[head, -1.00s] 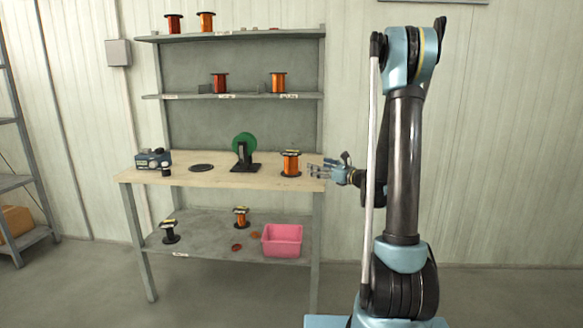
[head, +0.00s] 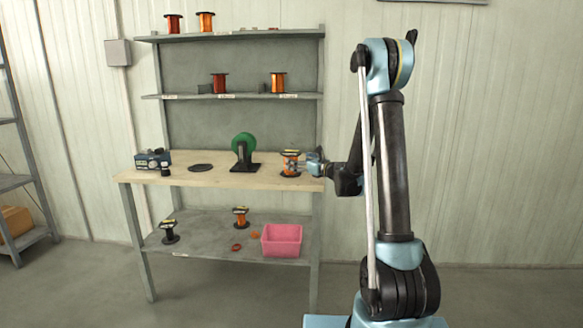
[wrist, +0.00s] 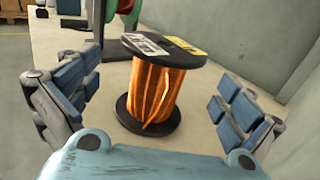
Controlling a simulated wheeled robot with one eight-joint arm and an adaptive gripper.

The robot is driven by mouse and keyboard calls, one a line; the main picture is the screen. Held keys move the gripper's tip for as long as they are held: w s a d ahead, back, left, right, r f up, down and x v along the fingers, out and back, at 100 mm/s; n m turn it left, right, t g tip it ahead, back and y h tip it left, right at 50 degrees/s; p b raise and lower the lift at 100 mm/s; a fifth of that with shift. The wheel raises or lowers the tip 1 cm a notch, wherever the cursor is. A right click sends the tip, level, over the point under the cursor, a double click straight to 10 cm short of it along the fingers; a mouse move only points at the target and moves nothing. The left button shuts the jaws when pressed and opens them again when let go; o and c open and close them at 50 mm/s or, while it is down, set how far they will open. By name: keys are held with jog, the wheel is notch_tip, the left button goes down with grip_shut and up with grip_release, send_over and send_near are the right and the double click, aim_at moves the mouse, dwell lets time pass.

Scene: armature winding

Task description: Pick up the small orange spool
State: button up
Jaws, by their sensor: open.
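An orange spool (head: 290,164) with black end discs stands upright at the right end of the wooden bench top. In the wrist view the same spool (wrist: 153,88) stands between my two open finger pads, with labels on its top disc. My gripper (head: 303,166) reaches in from the right at the spool's height. In the wrist view my gripper (wrist: 150,103) is open, with visible gaps between the spool and both pads. Another spool with orange winding (head: 240,217) stands on the lower shelf. More orange spools (head: 277,82) stand on the upper shelves.
A green disc on a black stand (head: 243,152) is left of the spool on the bench (head: 225,181). A dark round plate (head: 201,167) and a blue device (head: 153,159) are farther left. A pink bin (head: 282,240) sits on the lower shelf.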

jog(key=shift+x, duration=2.35)
jog(key=shift+f, duration=0.15)
jog(key=c, duration=2)
jog(key=shift+c, duration=0.2)
